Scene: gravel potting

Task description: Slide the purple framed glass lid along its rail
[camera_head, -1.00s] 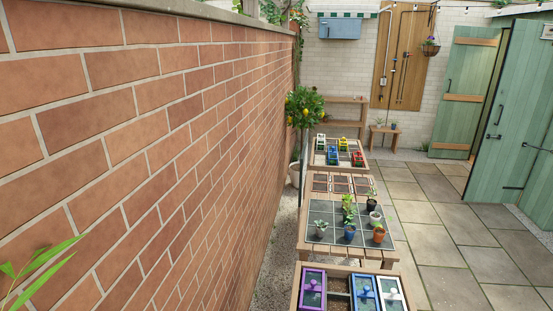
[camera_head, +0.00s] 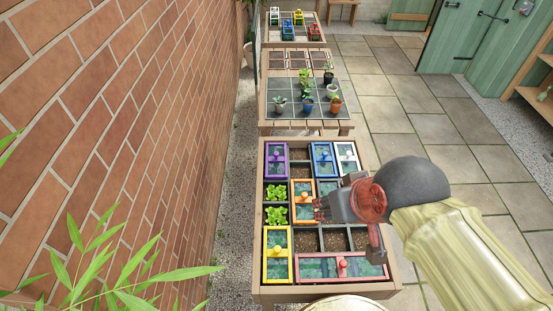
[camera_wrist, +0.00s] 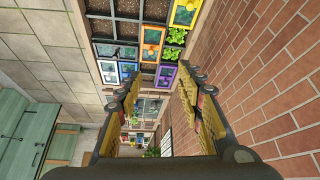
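The purple framed glass lid (camera_head: 276,162) lies at the far left corner of the wooden planter bed, with a purple knob on it. It also shows in the wrist view (camera_wrist: 166,77), beyond the fingers. My gripper (camera_head: 318,208) is above the middle right of the bed, apart from the purple lid and to its lower right. In the wrist view my gripper (camera_wrist: 160,95) has its two fingers spread wide with nothing between them. The rail under the purple lid is too small to make out.
Other lids on the bed are blue (camera_head: 323,160), white (camera_head: 346,158), orange (camera_head: 303,201), yellow (camera_head: 277,254) and red (camera_head: 342,267). Green plants (camera_head: 276,215) fill cells below the purple lid. A table with potted plants (camera_head: 306,100) stands beyond. A brick wall (camera_head: 130,130) runs along the left.

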